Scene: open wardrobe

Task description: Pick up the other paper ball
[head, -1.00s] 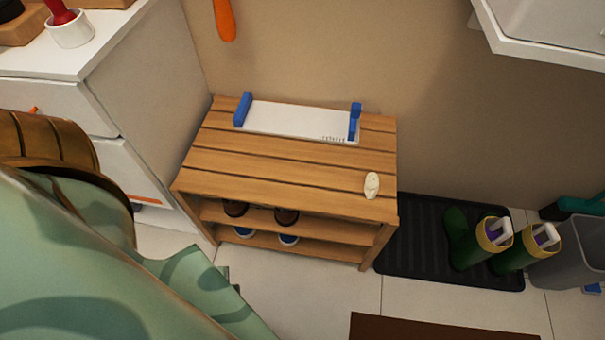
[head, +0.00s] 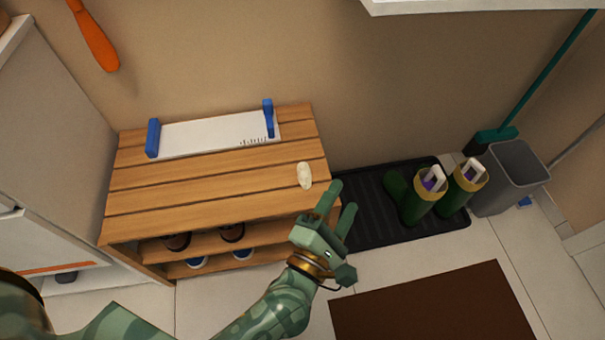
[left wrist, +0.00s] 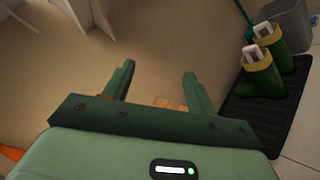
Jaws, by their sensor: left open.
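A small cream, crumpled-looking lump (head: 304,175), perhaps a paper ball, lies on the right end of the slatted wooden bench (head: 200,190). Two green boots (head: 418,203) with yellow rims stand on a black mat; white and purple pieces stick out of their tops. My left gripper (head: 343,198) is open and empty, in front of the bench's right end, between the lump and the boots in the head view. In the left wrist view its fingers (left wrist: 158,70) are apart, and the boots (left wrist: 264,75) are to their right. My right gripper is out of view.
A white board with blue ends (head: 210,133) lies on the bench, and shoes sit on its lower shelves. A grey bin (head: 512,178) stands right of the mat (head: 362,235). A brown rug (head: 435,305) lies in front. A white cabinet (head: 50,170) stands left.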

